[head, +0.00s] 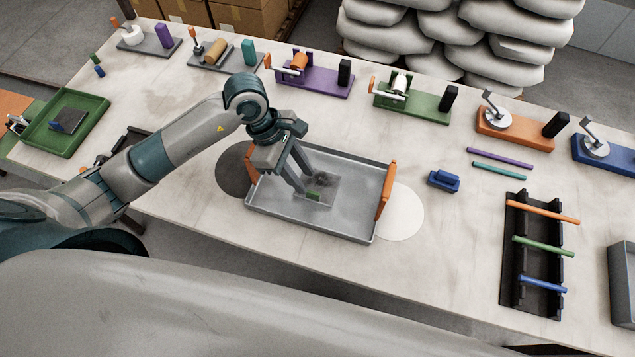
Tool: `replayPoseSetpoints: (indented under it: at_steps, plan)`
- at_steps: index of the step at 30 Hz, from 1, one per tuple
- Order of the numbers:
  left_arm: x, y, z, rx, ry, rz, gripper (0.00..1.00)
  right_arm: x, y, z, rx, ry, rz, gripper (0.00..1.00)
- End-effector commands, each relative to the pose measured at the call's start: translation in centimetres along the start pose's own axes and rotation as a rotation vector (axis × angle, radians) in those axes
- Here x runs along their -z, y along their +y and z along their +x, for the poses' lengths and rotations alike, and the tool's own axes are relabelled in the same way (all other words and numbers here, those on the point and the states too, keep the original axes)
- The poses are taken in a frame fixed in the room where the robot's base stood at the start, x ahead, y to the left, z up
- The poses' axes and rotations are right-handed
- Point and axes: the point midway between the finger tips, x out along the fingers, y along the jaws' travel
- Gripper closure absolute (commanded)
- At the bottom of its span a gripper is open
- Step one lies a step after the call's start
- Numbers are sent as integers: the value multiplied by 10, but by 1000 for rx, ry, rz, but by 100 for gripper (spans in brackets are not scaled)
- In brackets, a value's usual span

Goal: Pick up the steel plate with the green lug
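The steel plate (347,190) is a thin grey square with a dark smudge, lying flat in the grey metal tray (345,225). Its small green lug (313,195) is on the near-left part of the plate. My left gripper (308,184) points down into the tray from the upper left. Its two fingers are apart, with tips close to the lug and the plate's left edge. I see nothing held between them. Whether the tips touch the plate cannot be told. My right gripper is not in view.
The tray has orange end handles (385,190). A green tray (62,145) with a dark plate stands at far left. A blue block (444,181) and a black rod rack (519,270) are to the right. Several coloured fixtures line the back. The table's front middle is clear.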

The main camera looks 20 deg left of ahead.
Motion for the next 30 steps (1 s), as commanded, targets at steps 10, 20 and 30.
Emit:
replayPoseSetpoints:
  at_steps: [10, 20, 30]
  plan:
    - [0, 0, 1, 0, 0, 0, 70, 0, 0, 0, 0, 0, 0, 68]
    - [-2, -4, 21, 5, -1, -4, 70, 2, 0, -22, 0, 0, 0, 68]
    - [0, -4, 52, 0, 0, -1, 70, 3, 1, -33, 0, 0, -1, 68]
